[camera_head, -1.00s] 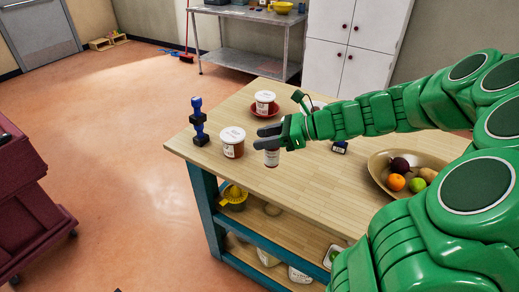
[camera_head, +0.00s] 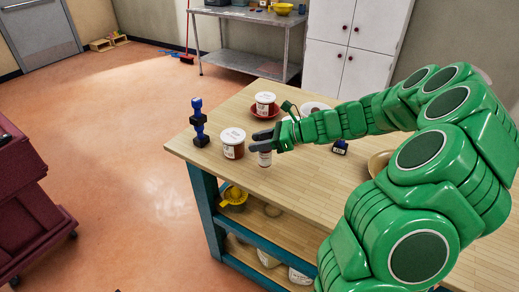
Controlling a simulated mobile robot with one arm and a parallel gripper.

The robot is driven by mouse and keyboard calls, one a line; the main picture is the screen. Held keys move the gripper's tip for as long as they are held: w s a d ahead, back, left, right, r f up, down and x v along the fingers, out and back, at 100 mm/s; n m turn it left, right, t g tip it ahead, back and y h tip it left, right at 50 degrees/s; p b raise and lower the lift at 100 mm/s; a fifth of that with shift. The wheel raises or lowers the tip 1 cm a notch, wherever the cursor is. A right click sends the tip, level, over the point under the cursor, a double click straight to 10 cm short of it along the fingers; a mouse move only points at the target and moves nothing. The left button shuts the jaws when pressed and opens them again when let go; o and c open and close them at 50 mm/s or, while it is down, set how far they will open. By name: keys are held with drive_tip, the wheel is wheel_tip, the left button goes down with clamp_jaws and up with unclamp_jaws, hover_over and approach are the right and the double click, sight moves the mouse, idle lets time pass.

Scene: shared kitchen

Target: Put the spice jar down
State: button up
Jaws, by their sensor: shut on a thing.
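I cannot tell whether the jar's base touches the tabletop. My green arm reaches in from the right.
A blue-and-black grinder-like object (camera_head: 199,122) stands near the table's left corner. A bowl (camera_head: 380,163) is partly hidden by my arm.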

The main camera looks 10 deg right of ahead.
drive_tip(key=shift+w+f, duration=0.2)
drive_tip(key=shift+f, duration=1.55)
drive_tip(key=o, duration=1.1)
drive_tip(key=shift+f, duration=0.1)
drive_tip(key=shift+o, duration=0.2)
